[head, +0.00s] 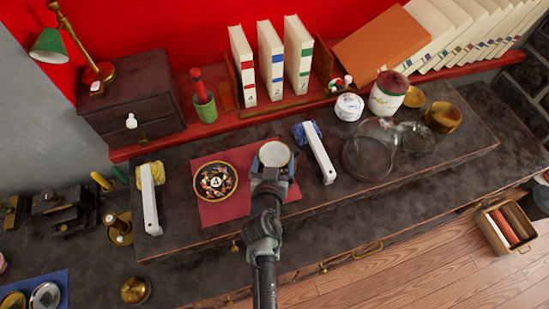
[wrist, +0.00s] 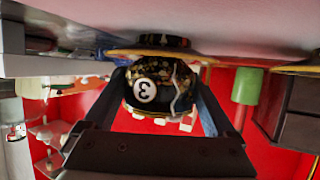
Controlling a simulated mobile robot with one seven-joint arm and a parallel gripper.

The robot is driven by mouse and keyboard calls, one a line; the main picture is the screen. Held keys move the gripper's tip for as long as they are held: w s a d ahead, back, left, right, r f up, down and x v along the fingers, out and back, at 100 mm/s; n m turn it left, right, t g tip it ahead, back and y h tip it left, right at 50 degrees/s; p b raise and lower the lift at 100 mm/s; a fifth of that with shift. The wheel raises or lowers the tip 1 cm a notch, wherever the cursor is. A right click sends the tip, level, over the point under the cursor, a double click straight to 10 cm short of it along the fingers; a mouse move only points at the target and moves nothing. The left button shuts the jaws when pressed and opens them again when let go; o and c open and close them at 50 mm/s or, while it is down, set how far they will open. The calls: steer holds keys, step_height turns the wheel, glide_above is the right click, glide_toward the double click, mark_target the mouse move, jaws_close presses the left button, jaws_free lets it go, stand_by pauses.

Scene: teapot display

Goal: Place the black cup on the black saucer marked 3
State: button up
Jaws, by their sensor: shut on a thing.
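My gripper (head: 270,178) is shut on the black cup (head: 274,154), whose pale inside faces up in the head view. The wrist view is upside down. There the cup (wrist: 158,88) shows black with gold decoration and a white disc marked 3, between the two fingers of my gripper (wrist: 160,100). A dark saucer with a gold rim (wrist: 195,57) is directly under the cup. I cannot tell whether cup and saucer touch. This saucer's number is hidden, and the gripper and cup cover it in the head view.
A second black saucer (head: 215,181), seemingly marked 4, lies left on the red mat (head: 225,212). Glass vessels (head: 367,158) are at the right. Books (head: 271,62) and a green cup (head: 205,110) stand behind.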

steer(key=shift+f, duration=0.1)
steer(key=o, duration=1.1)
